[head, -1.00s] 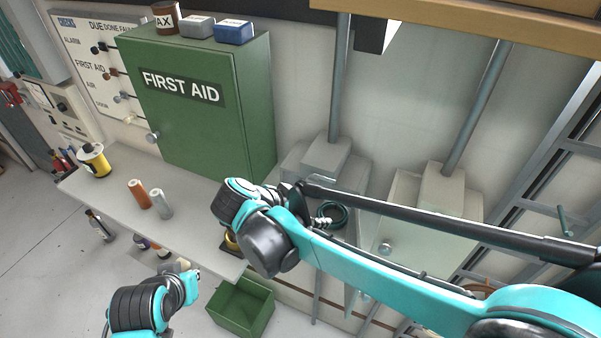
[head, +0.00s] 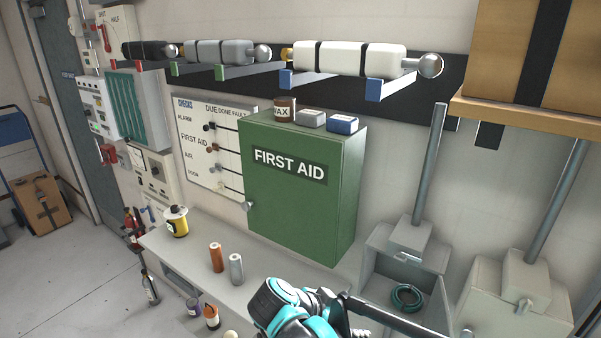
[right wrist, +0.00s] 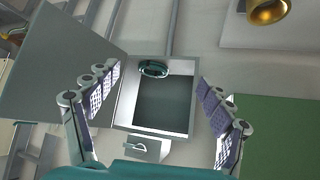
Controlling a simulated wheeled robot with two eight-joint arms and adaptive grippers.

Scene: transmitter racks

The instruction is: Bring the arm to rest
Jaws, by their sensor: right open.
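My right arm shows at the bottom of the head view as a turquoise and black joint (head: 290,308), with a dark tube running off to the right. My right gripper (right wrist: 160,78) shows in the right wrist view with its two padded fingers spread wide and nothing between them. Beyond the fingers is an open grey box (right wrist: 188,110) with a dark green coil (right wrist: 153,68) at its upper end. The coil (head: 407,297) also shows in the head view, inside the grey box, right of my arm. My left gripper is out of view.
Racks of cylinders (head: 350,58) hang above. Open floor (head: 80,280) lies to the left.

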